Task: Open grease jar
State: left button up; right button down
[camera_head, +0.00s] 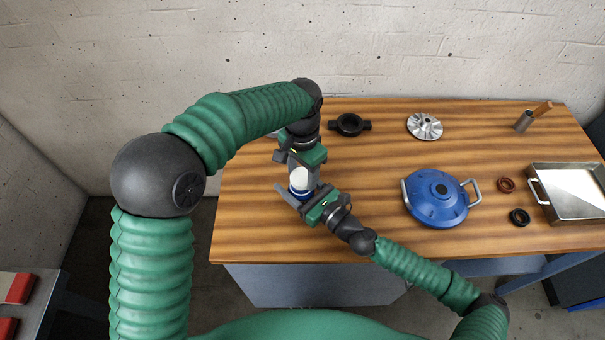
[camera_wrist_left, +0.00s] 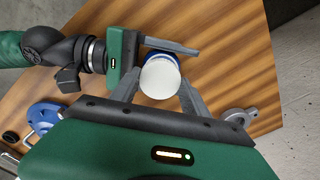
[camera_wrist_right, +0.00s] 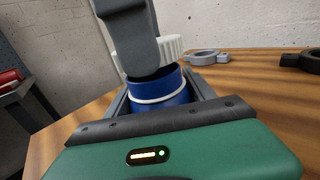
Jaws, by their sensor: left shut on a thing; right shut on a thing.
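The grease jar is a blue cylinder with a white band, on the left part of the wooden table; its body (camera_wrist_right: 163,97) stands upright between the fingers of my right gripper (camera_head: 301,194), which is shut on it. The white ribbed lid (camera_wrist_right: 172,47) sits above and slightly behind the jar's rim in the right wrist view, and the dark inside of the jar shows below it, so the lid looks lifted off. My left gripper (camera_wrist_left: 161,82) is shut on the lid (camera_wrist_left: 160,79) from above. One left finger hides part of the lid in the right wrist view.
A grey ring bracket (camera_wrist_right: 207,57) lies behind the jar.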

aim_at(302, 176)
pick_arm(q)
jog(key=shift+r, duration=0.1)
jog(key=shift+r, duration=2)
pick_arm(e)
jog(key=shift+c, duration=1.3)
grip_release()
